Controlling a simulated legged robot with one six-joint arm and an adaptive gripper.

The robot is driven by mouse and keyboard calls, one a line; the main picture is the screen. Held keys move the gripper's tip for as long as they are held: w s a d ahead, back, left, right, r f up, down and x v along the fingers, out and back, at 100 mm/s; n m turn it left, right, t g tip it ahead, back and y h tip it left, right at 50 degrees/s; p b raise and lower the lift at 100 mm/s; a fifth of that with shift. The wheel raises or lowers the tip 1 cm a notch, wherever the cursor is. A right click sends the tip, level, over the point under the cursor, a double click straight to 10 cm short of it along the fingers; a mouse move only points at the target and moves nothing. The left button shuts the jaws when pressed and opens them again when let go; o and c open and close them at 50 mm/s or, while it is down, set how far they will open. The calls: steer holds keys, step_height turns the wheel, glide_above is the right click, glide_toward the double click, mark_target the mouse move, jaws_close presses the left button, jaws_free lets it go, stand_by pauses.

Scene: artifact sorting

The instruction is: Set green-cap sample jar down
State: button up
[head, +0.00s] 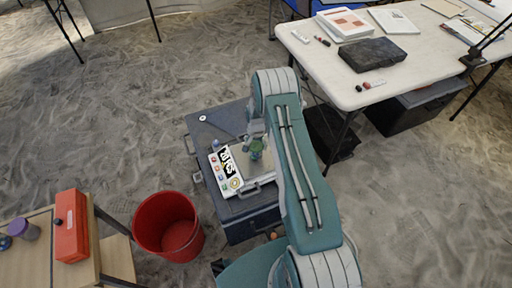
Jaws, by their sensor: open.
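My arm reaches over a dark grey case, and my gripper (257,148) hangs above a pale tray (262,181) on its lid. A small green part shows right at the gripper; it may be the green-cap sample jar, but it is too small to be sure. The jaws are open. Whether the jar touches the tray cannot be told, as the gripper and arm cover that spot. A white printed card (226,172) with coloured marks lies along the tray's left side.
The dark case (206,131) stands on sandy ground. A small bluish item (215,144) sits beside the card. A red bucket (168,226) and a wooden table (30,262) with a red box (71,226) are at lower left. A white table (425,75) is at upper right.

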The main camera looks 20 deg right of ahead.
step_height(320, 180, up, 25)
steer(key=s+a+n+t, duration=0.1)
steer(key=s+a+n, duration=0.1)
steer(key=a, duration=0.1)
steer(key=s+a+r+n+t, duration=0.1)
steer(key=s+a+r, duration=0.15)
steer(key=r, duration=0.45)
steer(key=s+a+r+n+t, duration=0.1)
steer(key=s+r, duration=0.3)
steer(key=r, duration=0.3)
steer(key=s+a+r+n+t, duration=0.1)
steer(key=s+r, duration=0.4)
steer(key=s, duration=0.7)
steer(key=s+a+r+n+t, duration=0.1)
steer(key=s+a+r+n, duration=0.3)
steer(key=s, duration=0.7)
steer(key=shift+s+a+r+t, duration=0.15)
steer(key=shift+s+r+t, duration=0.2)
steer(key=shift+r, duration=0.2)
